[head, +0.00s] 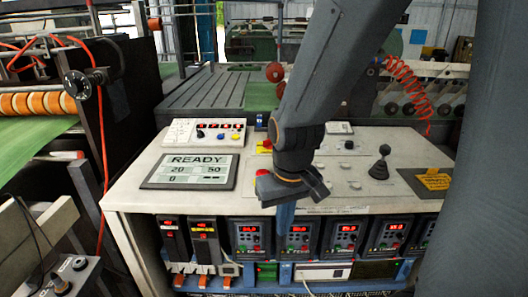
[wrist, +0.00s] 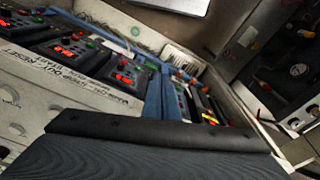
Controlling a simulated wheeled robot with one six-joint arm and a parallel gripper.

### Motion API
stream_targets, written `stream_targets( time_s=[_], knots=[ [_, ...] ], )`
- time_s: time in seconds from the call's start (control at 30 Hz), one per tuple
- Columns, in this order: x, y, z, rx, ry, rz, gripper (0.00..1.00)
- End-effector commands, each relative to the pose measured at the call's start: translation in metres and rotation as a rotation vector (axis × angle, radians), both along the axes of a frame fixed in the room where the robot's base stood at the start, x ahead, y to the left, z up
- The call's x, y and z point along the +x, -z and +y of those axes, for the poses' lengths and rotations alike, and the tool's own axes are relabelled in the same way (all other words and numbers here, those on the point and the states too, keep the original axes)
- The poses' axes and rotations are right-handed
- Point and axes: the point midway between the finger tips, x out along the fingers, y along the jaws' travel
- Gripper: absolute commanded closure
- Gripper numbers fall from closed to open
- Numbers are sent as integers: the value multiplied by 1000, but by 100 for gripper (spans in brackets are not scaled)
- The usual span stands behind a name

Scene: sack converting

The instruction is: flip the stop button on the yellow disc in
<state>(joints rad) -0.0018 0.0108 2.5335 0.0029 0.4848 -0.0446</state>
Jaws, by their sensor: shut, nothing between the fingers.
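A red button on a yellow base (head: 265,146) shows on the pale console top in the head view, just left of my arm and partly covered by it. A second red spot (head: 262,172) shows nearer, at the left edge of my gripper; I cannot tell whether it has a yellow disc. My gripper (head: 292,190) is shut and empty, over the front edge of the console. In the wrist view the dark gripper body (wrist: 160,140) fills the bottom, and no stop button shows there.
A READY screen (head: 190,171) lies left on the console (head: 140,201), with a small button panel (head: 204,131) behind it. Red-lit drive units (head: 299,238) line the front. A red coiled hose (head: 407,90) hangs behind.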

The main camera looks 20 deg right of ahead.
Motion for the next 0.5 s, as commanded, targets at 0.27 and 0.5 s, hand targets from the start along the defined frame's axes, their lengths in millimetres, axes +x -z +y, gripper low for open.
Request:
stream_targets(
  time_s=[0.27, 0.5],
  knots=[
    [33, -64, -1, -18, -106, -91, 100],
    [88, -108, 0, -61, -469, -28, 100]
  ],
)
